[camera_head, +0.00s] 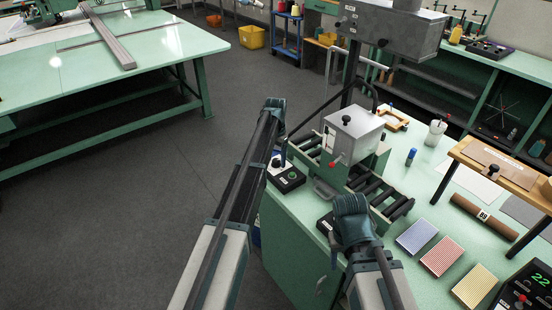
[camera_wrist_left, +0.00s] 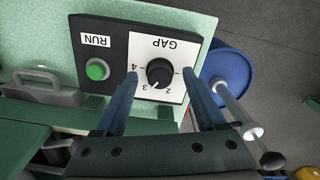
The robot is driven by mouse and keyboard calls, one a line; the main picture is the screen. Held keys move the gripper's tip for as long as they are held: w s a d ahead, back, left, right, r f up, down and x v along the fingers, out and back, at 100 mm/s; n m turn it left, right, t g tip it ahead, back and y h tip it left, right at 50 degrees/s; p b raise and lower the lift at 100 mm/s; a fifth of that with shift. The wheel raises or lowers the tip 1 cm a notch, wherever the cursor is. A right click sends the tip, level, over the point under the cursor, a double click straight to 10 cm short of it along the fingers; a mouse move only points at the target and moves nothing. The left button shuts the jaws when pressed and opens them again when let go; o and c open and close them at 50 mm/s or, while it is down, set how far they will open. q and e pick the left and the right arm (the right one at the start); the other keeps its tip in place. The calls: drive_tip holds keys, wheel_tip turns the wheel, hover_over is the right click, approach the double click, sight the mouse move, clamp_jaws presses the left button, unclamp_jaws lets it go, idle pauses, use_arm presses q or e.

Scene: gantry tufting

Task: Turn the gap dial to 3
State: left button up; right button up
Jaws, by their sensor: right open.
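The gap dial (camera_wrist_left: 159,73) is a black round knob on a white plate marked GAP, with numbers around it, upside down in the left wrist view. Its white pointer mark is small and seems to lie near the 2 and 3; I cannot tell exactly. In the head view the dial (camera_head: 276,162) sits on a dark control box (camera_head: 290,182) beside the roller machine. My left gripper (camera_wrist_left: 160,80) is open, one finger on each side of the dial, with space between fingers and knob. My right gripper (camera_head: 351,207) is over the bench front; its fingertips are hidden.
A green RUN button (camera_wrist_left: 96,70) is beside the dial. A blue cylinder (camera_wrist_left: 226,75) stands below the bench edge. The roller machine (camera_head: 352,140) is close to both arms. Striped swatches (camera_head: 443,256) and a brown roll (camera_head: 484,216) lie on the bench (camera_head: 430,185).

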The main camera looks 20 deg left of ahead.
sight(276, 161)
idle(0.3)
use_arm(q)
wheel_tip(276, 161, up, 14)
drive_tip(key=p, duration=1.4)
drive_tip(key=shift+f, duration=0.15)
drive_tip(key=s+d+f+b, duration=0.3)
drive_tip(key=s+d, duration=0.2)
drive_tip(key=s, duration=0.7)
drive_tip(key=s+d+f+b, duration=0.3)
drive_tip(key=s+d, duration=0.3)
drive_tip(key=s, duration=0.6)
drive_tip(key=s+d+f+y+b, duration=0.1)
drive_tip(key=s+d+f+b, duration=0.2)
drive_tip(key=s, duration=0.9)
drive_tip(key=d, duration=0.3)
drive_tip(key=shift+s+n, duration=0.2)
drive_tip(key=shift+n, duration=0.2)
